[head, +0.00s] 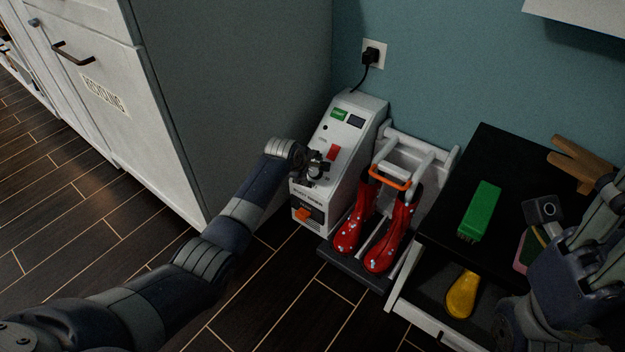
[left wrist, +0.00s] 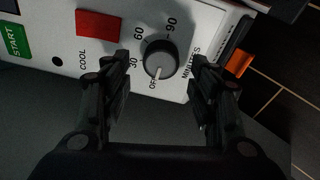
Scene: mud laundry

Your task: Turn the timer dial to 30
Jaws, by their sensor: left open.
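The timer dial (left wrist: 161,60) is a round black knob on the white panel of the boot dryer (head: 348,130). In the left wrist view its white pointer mark points at OFF; 30, 60 and 90 are printed around it. My left gripper (head: 318,165) is at the dryer's front panel in the head view and hides most of the dial there. In the left wrist view my left gripper (left wrist: 158,66) is open, with one finger on each side of the dial and visible gaps to it. How deep the fingers reach around the knob I cannot tell.
A red switch (left wrist: 98,25) and green START label (left wrist: 14,40) are beside the dial; an orange switch (left wrist: 238,62) is on the other side. Red boots (head: 390,225) stand right of the panel. A black-topped bench (head: 500,150) holds brushes. A cabinet (head: 240,80) stands left.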

